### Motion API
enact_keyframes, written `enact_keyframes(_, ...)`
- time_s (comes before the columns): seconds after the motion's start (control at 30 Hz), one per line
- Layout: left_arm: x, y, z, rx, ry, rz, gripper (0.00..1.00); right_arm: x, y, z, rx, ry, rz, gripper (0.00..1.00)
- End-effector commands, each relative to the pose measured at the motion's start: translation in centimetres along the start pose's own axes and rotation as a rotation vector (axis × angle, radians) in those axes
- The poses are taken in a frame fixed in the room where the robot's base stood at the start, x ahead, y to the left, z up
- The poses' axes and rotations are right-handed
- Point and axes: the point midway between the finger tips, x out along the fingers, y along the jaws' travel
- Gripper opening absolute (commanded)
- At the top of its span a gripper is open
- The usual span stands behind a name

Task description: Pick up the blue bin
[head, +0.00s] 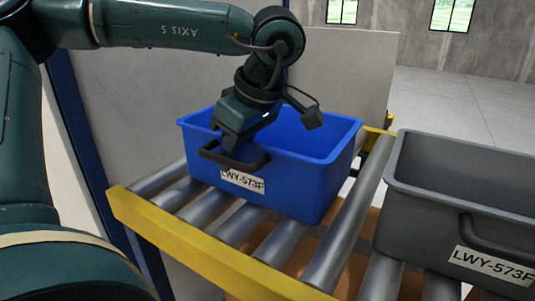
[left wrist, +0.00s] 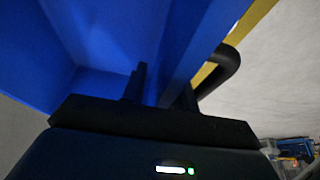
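The blue bin (head: 308,187) stands upright on the roller conveyor, with a dark handle (head: 233,158) and a label reading LWY-573F on its front. My left gripper (head: 232,145) points down at the bin's front wall, by the handle. In the left wrist view its two dark fingers (left wrist: 164,90) stand apart, one on the inner side of the blue wall (left wrist: 100,35) and one on the outer side near the handle (left wrist: 222,68). Firm contact with the wall does not show. The bin looks empty where its inside is visible. My right gripper is not in view.
A grey bin (head: 465,185) with a similar label stands close on the right. The conveyor has metal rollers (head: 282,241) and a yellow front rail (head: 205,250). A pale panel (head: 345,75) rises behind, and a dark blue post (head: 80,130) stands at the left.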

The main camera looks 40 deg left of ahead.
Motion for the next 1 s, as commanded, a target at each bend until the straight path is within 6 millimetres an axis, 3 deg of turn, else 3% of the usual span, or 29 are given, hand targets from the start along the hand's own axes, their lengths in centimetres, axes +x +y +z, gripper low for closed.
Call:
enact_keyframes(0.23, 0.14, 0.01, 0.00, -0.001, 0.000, 0.001, 0.27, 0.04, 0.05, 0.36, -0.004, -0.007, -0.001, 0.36)
enact_keyframes(0.57, 0.10, 0.01, 0.00, 0.000, 0.000, 0.001, 0.00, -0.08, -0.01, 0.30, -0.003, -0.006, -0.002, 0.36)
enact_keyframes(1.0, 0.01, 0.05, -0.04, -0.002, 0.000, 0.003, 0.00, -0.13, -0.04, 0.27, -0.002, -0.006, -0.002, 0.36)
